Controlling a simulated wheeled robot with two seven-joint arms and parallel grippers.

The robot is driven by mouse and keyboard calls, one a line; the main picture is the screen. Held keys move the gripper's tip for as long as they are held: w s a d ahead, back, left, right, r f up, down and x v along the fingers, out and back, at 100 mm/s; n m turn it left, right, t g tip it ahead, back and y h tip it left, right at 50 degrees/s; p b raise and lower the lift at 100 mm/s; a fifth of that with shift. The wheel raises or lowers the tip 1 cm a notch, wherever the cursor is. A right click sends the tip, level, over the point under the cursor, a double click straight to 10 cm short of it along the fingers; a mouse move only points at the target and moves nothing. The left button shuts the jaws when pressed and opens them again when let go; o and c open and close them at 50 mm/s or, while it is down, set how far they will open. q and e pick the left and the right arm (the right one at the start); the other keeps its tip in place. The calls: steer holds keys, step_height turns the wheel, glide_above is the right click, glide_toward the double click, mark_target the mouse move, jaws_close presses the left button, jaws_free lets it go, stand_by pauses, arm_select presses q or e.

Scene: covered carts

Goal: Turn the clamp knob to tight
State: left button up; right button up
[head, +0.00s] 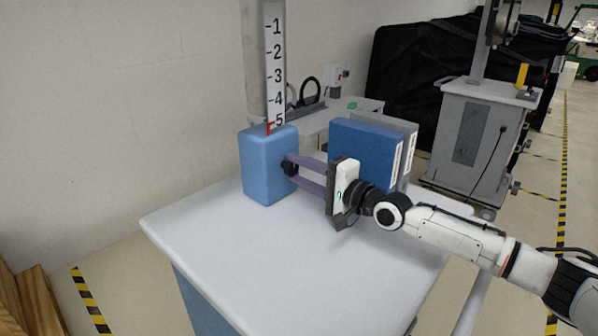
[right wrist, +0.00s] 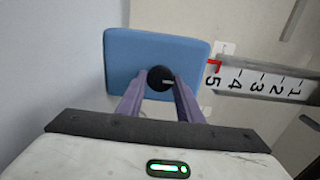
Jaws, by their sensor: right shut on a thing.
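A blue clamp block (head: 267,168) stands on the white cart top below a vertical numbered scale (head: 274,65). A red pointer (head: 269,128) sits at the 5 mark. A black clamp knob (head: 289,167) is on the block's right side; it also shows in the right wrist view (right wrist: 160,79), with a pale line on its face. My right gripper (head: 292,168) reaches in from the right, its purple fingers shut on the knob, one finger on each side. The block (right wrist: 150,50) and scale (right wrist: 262,84) also show in the right wrist view. My left gripper is not in view.
Blue and grey binders (head: 365,150) stand on the cart top (head: 225,245) just behind my right gripper. The front of the cart top is clear. A grey cart (head: 475,135) and a black-covered bulk (head: 420,60) stand behind. Wooden boards (head: 35,300) are at lower left.

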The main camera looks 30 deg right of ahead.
steer(key=o, duration=1)
steer(key=shift+s+d+f, duration=0.1)
steer(key=shift+s+d, duration=0.2)
steer(key=shift+s, duration=0.35)
steer(key=p+v, duration=0.1)
steer(key=v, duration=0.8)
